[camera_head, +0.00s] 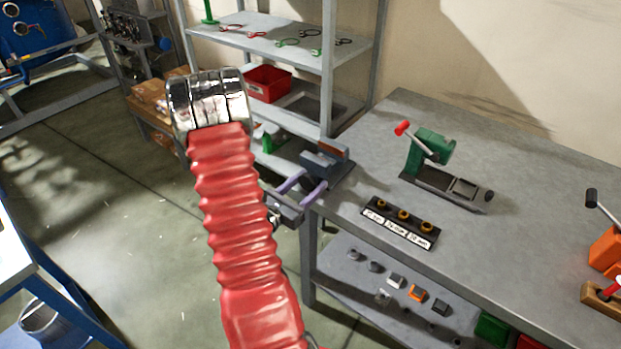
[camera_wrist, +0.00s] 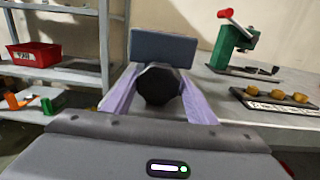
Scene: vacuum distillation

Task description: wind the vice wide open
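The vice (camera_head: 324,160) sits at the left corner of the grey workbench, a blue-grey body with a brown-topped block. In the wrist view its blue-grey front (camera_wrist: 163,47) faces me, with a dark many-sided knob (camera_wrist: 159,84) nearer to me. My gripper (camera_head: 303,185) is in front of the vice, and its purple fingers (camera_wrist: 160,92) lie to the left and right of the knob. The fingers are apart, with little or no gap to the knob. I cannot tell whether they press on it. The vice's jaw gap is not clear.
A green tool with a red-tipped lever (camera_head: 430,147) and a black tray with several brass pieces (camera_head: 401,221) stand right of the vice. Orange equipment (camera_head: 605,249) is at the far right. A shelf with a red bin (camera_head: 267,83) stands behind.

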